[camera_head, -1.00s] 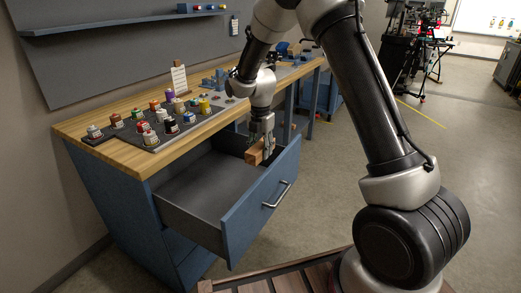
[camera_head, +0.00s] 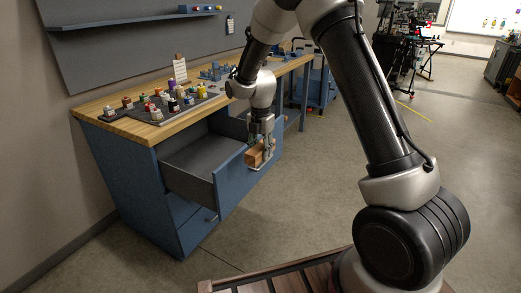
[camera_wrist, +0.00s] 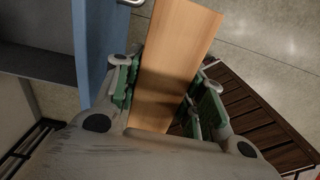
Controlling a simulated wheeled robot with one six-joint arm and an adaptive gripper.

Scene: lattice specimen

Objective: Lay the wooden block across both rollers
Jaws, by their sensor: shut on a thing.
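The wooden block (camera_head: 259,154) is a light brown bar. My gripper (camera_head: 262,141) is shut on it in front of the open drawer. In the wrist view the block (camera_wrist: 172,65) runs lengthwise from between my gripper's green-padded fingers (camera_wrist: 160,105) to the top edge. The floor shows past both its far end and its right side. I cannot make out any rollers in either view.
The blue open drawer (camera_head: 194,166) juts from the wooden-topped bench (camera_head: 134,129); its front panel (camera_wrist: 101,45) is close left of the block in the wrist view. Bottles on a dark tray crowd the bench's near part. Floor (camera_head: 320,175) to the right is clear.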

